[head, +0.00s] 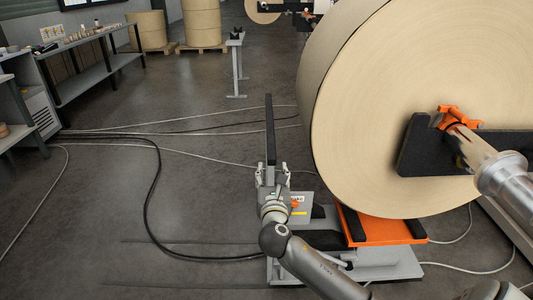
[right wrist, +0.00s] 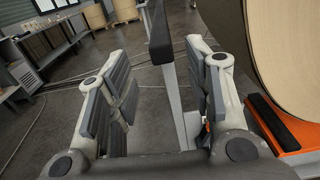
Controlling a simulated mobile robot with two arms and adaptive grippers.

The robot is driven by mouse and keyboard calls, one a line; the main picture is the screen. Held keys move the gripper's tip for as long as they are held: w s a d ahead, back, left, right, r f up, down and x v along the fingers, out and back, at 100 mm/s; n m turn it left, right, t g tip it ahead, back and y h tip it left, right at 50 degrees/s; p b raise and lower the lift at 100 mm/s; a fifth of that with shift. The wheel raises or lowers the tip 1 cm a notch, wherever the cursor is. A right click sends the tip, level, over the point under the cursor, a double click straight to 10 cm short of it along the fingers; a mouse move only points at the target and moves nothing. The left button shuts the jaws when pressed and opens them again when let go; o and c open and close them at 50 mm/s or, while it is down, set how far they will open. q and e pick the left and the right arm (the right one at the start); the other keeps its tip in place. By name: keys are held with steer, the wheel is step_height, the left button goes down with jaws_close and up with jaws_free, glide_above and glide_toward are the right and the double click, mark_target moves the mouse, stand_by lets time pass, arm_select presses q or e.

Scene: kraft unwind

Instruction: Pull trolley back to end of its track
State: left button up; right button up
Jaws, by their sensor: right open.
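The trolley is low and grey, with an orange top plate (head: 378,229) and black pads, under the large kraft roll. Its upright handle post with a dark grip (head: 270,125) stands at its left end. Two thin track lines (head: 180,242) run left across the floor from the trolley. My right gripper (head: 272,170) is open at the post. In the right wrist view the grip (right wrist: 160,35) and grey post stand between the spread fingers, nearer the right finger; contact cannot be told. The gripper partly hides the lower post. My left gripper is not in view.
The kraft roll (head: 400,90) fills the right side, with a black arm (head: 415,145) and orange clamp at its core. Dark and pale cables (head: 155,190) lie on the floor at left. A workbench (head: 95,75) stands far left. The floor left of the trolley is otherwise clear.

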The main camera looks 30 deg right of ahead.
mark_target(272, 151)
steer(key=shift+w+d+r, duration=0.2)
steer(key=x, duration=1)
steer(key=shift+w+f, duration=0.1)
steer(key=shift+c, duration=0.5)
jaws_close()
